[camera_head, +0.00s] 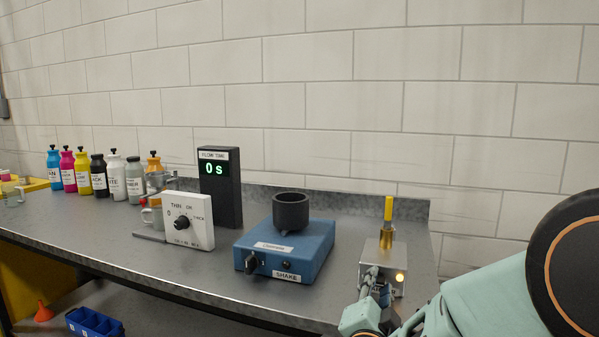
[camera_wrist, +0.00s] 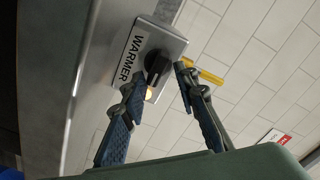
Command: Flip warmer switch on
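The warmer (camera_head: 384,258) is a small metal box at the right end of the bench, with a brass piece and a yellow stick on top. The wrist view shows its front (camera_wrist: 172,42) with a "WARMER" label, a black knob switch (camera_wrist: 154,66) and a small lit orange lamp (camera_wrist: 148,94). The lamp also glows in the head view. My gripper (camera_wrist: 157,82) is open, with one fingertip on either side of the knob and a gap to each. In the head view my gripper (camera_head: 371,285) is at the box's front and hides the knob.
A blue shaker (camera_head: 285,248) with a black cup stands left of the warmer. Further left are a white dial box (camera_head: 188,222), a dark timer (camera_head: 220,190) reading "0 s", and several colored bottles. The bench front edge runs below; a wall stands behind.

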